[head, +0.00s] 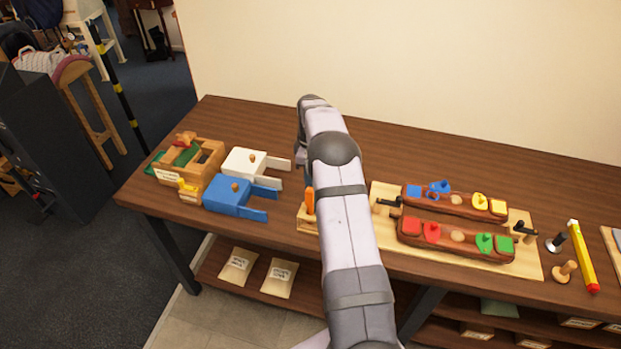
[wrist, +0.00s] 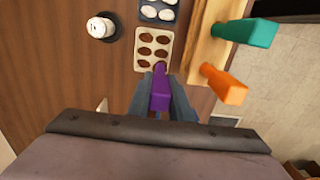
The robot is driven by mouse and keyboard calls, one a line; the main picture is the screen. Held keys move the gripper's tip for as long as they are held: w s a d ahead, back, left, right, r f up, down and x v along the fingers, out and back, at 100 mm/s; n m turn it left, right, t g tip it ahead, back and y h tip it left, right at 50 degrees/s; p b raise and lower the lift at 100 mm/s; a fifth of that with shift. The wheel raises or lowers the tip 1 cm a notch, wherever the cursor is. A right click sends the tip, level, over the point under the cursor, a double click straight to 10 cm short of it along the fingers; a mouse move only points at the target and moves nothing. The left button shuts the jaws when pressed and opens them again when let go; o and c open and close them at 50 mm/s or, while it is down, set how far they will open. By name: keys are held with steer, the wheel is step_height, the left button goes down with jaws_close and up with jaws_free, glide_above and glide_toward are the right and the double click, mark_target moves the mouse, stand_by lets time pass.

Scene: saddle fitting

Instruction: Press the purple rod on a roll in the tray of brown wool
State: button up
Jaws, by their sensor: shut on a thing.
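In the wrist view my gripper (wrist: 160,84) is shut on the purple rod (wrist: 160,97), with one grey finger on each side of it. The rod's far end points away from the camera and overlaps the near edge of a cream tray (wrist: 137,66). This tray holds several brown wool rolls (wrist: 145,50) in two columns. The rod tip appears just below the nearest right-hand roll; I cannot tell whether it touches the tray. In the head view my arm hides the gripper, the rod and the tray.
Teal (wrist: 248,32) and orange (wrist: 224,84) handles stand in a wooden rack (wrist: 205,45) right of the tray. A dark tray (wrist: 145,17) of white rolls lies beyond. A white-topped pot (wrist: 101,27) stands left. The head view shows blue (head: 230,197) and white (head: 246,164) pieces on the bench.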

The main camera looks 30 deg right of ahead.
steer(key=shift+r+p, duration=2.2)
steer(key=shift+r, duration=1.25)
